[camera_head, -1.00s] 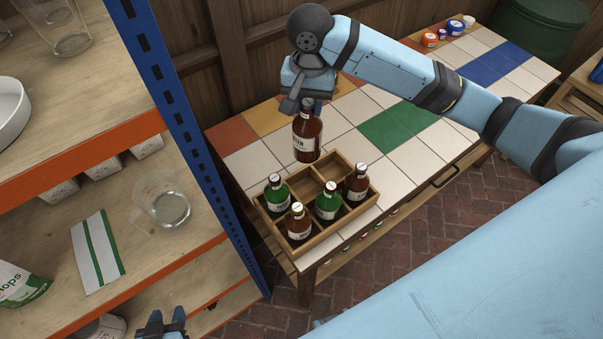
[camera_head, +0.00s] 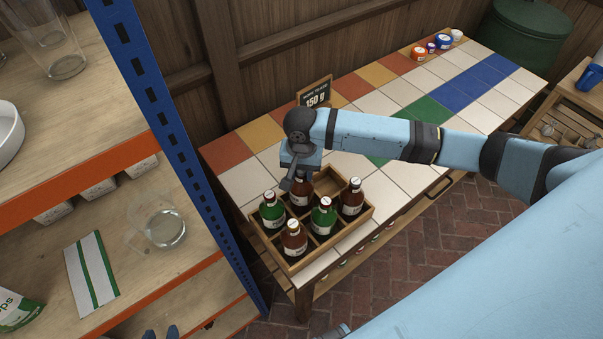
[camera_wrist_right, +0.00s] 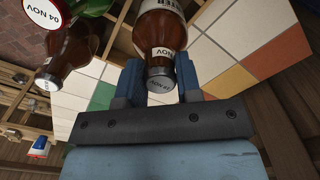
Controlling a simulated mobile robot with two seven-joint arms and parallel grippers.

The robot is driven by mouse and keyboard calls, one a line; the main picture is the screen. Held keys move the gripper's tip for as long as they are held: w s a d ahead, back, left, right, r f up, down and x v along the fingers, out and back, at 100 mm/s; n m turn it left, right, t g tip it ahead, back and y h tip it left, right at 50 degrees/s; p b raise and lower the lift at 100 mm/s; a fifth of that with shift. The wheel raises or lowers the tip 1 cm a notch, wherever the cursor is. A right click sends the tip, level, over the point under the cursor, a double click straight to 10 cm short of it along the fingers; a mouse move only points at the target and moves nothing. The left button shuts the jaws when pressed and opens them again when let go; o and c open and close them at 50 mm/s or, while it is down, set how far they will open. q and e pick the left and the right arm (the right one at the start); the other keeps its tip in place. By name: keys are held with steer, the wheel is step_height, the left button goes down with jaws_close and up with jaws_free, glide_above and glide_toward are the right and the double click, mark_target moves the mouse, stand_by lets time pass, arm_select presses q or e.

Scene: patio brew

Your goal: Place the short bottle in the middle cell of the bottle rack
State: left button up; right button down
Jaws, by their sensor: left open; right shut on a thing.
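My right gripper (camera_head: 298,181) is shut on the neck of a brown bottle (camera_head: 299,197) with a pale label. In the right wrist view this bottle (camera_wrist_right: 163,38) stands between the fingers, its cap towards me. In the head view it is upright at the middle cell of the back row of the wooden bottle rack (camera_head: 288,266), its lower part hidden by the rack and other bottles. I cannot tell whether it touches the cell floor.
The rack also holds a green bottle (camera_head: 272,211) at left and, along the front, brown (camera_head: 294,242), green (camera_head: 323,218) and brown (camera_head: 351,198) bottles. The back right cell looks empty. A small sign (camera_head: 315,93) stands behind. A blue-posted shelf (camera_head: 165,120) is at left.

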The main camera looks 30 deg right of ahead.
steer(key=shift+f, duration=0.85)
steer(key=c, duration=0.8)
jaws_free()
steer(key=shift+f, duration=0.1)
step_height(320, 180, up, 12)
steer(key=shift+r+b, duration=0.15)
steer(key=shift+b, duration=0.15)
steer(key=shift+a, duration=0.1)
